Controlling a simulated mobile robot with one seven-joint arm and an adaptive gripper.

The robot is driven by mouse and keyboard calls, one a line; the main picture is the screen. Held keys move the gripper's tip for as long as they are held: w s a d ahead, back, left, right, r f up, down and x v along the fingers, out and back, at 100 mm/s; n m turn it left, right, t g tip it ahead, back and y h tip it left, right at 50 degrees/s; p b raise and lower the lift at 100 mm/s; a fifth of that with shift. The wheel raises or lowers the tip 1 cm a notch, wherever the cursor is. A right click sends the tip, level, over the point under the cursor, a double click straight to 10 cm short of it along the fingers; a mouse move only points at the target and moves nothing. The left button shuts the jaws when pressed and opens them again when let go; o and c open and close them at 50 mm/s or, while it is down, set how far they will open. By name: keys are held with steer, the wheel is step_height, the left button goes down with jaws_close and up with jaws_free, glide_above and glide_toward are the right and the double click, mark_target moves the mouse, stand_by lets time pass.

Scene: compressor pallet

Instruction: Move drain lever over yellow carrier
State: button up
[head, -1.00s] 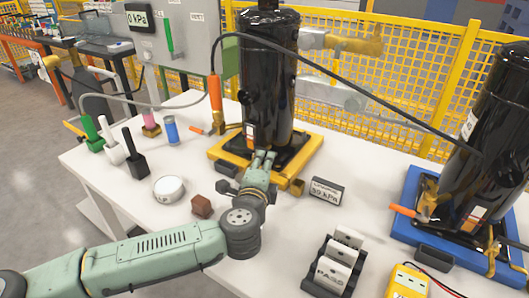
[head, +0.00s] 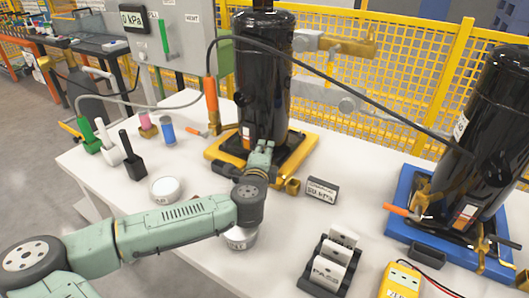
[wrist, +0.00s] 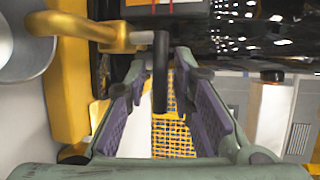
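The yellow carrier (head: 213,152) holds a tall black tank (head: 266,85) on the white table. A brass fitting (head: 293,187) sits at its front corner and shows large in the wrist view (wrist: 85,28). In the wrist view a slim black lever (wrist: 161,72), seemingly the drain lever, hangs from the fitting's stem. My gripper (head: 262,150) is at the carrier's front, close to the tank's base. In the wrist view its purple-padded fingers (wrist: 162,90) are apart, with the lever between them. I see no clear contact. The lever cannot be made out in the head view.
A small display block (head: 321,190) stands right of the carrier. A blue carrier (head: 400,235) with another black tank is at the right. A PASS tag rack (head: 328,262) and yellow meter (head: 401,282) are at the front. A black hose (head: 350,75) arches overhead.

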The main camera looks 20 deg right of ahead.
jaws_close()
steer(key=shift+a, duration=0.1)
stand_by(0.3)
steer(key=shift+s+a+f+m+g+h+b, duration=0.15)
steer(key=shift+m+g+h+b, duration=0.15)
steer(key=shift+m+h, duration=0.2)
steer(key=shift+w+a+r+m+g+h+b, duration=0.1)
steer(key=shift+a+m+g+h+b, duration=0.05)
steer(key=shift+m+g+h, duration=0.3)
steer(key=m+g+h, duration=0.1)
steer(key=m+g, duration=0.1)
steer(key=a+m+g+h, duration=0.1)
steer(key=g+h, duration=0.1)
steer(key=m+g+h, duration=0.2)
steer(key=shift+s+a+m+g+b, duration=0.25)
steer(key=shift+s+a+m+b, duration=0.05)
steer(key=shift+s+m+b, duration=0.05)
steer(key=shift+o, duration=1.4)
jaws_free()
steer(key=shift+a, duration=0.1)
